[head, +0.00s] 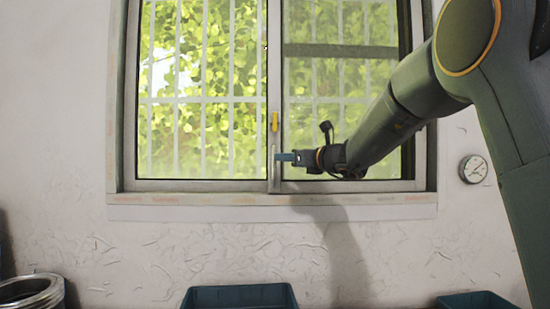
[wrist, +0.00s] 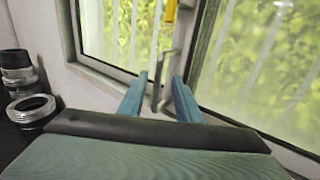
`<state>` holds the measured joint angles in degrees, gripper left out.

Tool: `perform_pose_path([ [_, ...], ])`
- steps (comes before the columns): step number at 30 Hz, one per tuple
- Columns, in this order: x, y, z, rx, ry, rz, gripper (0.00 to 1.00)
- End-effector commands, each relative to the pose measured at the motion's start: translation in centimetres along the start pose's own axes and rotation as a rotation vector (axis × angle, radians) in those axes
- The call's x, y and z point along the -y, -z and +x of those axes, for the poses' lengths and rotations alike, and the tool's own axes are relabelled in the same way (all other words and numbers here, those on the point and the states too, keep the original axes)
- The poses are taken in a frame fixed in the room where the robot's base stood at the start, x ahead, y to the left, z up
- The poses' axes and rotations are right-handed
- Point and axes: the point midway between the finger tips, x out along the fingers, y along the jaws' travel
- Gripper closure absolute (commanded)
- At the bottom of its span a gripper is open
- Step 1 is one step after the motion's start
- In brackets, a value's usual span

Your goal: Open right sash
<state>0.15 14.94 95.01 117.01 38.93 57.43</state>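The window has a left sash (head: 205,186) and a right sash (head: 345,187) with pale frames and glass. A pale upright bar handle (head: 274,170) stands at the meeting stile between them, with a yellow latch (head: 275,122) just above. My gripper (head: 279,157) reaches in from the right at the handle. In the wrist view my gripper's (wrist: 160,77) two blue fingers are apart, with the handle (wrist: 156,96) between their tips; contact is not clear. The latch (wrist: 171,10) shows above them. A dark strip runs along the right sash's right side; I cannot tell whether it is a gap.
A round gauge (head: 473,169) hangs on the wall right of the window. Blue bins (head: 240,288) (head: 478,300) stand below. Metal rings (head: 30,290) are at the lower left, and stacked rings (wrist: 30,108) show left in the wrist view. My arm covers part of the right sash.

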Motion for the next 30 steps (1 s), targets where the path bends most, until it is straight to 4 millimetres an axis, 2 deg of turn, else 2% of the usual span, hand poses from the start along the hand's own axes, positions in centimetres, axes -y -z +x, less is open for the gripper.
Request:
perform_pose_path([
  [9,-0.2,0.0,4.5,-0.003,-0.003,-0.002,0.69],
  [13,-0.1,0.0,5.9,-0.003,-0.002,-0.003,0.69],
  [19,-0.1,0.1,7.0,-0.002,-0.001,-0.004,0.69],
  [27,-0.1,0.1,7.0,-0.003,-0.001,-0.004,0.69],
  [30,-0.1,0.1,7.0,-0.003,-0.001,-0.004,0.86],
])
